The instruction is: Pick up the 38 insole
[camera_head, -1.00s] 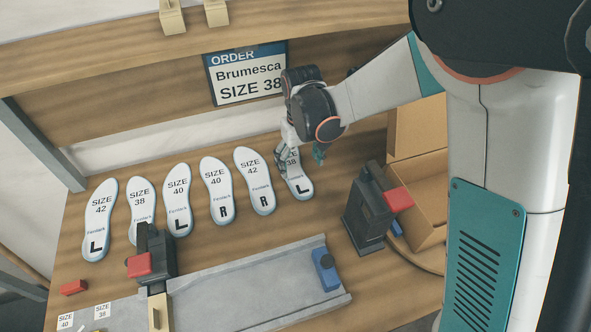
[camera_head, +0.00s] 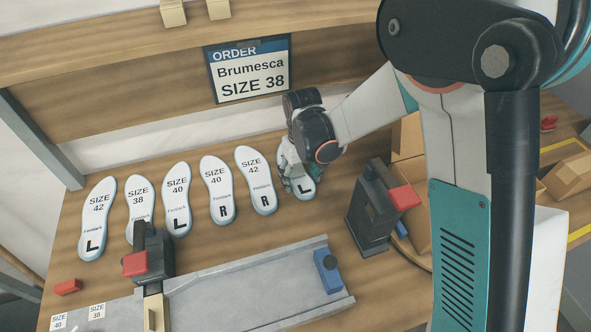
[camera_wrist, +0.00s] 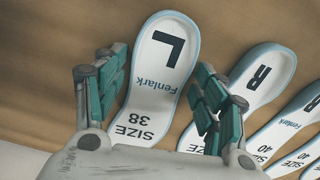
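A size 38 insole marked L (camera_head: 305,187) lies at the right end of the row on the table; its upper part is hidden by my gripper (camera_head: 291,178). In the wrist view this insole (camera_wrist: 158,82) reads "SIZE 38", "Fenlark" and "L". My gripper (camera_wrist: 160,98) is open there, with one finger on each side of the insole. The left finger is close to its edge and a small gap shows at the right finger. I cannot tell whether either touches. Another size 38 insole (camera_head: 140,198) lies second from left, its lower end hidden behind a black and red device.
Size 42 (camera_head: 256,180) and size 40 (camera_head: 217,190) insoles lie to the left. The order sign (camera_head: 248,68) reads "Brumesca SIZE 38". A black post with a red block (camera_head: 375,215) stands at right. A grey tray (camera_head: 240,290) lies in front, with a black and red device (camera_head: 150,258) at its left.

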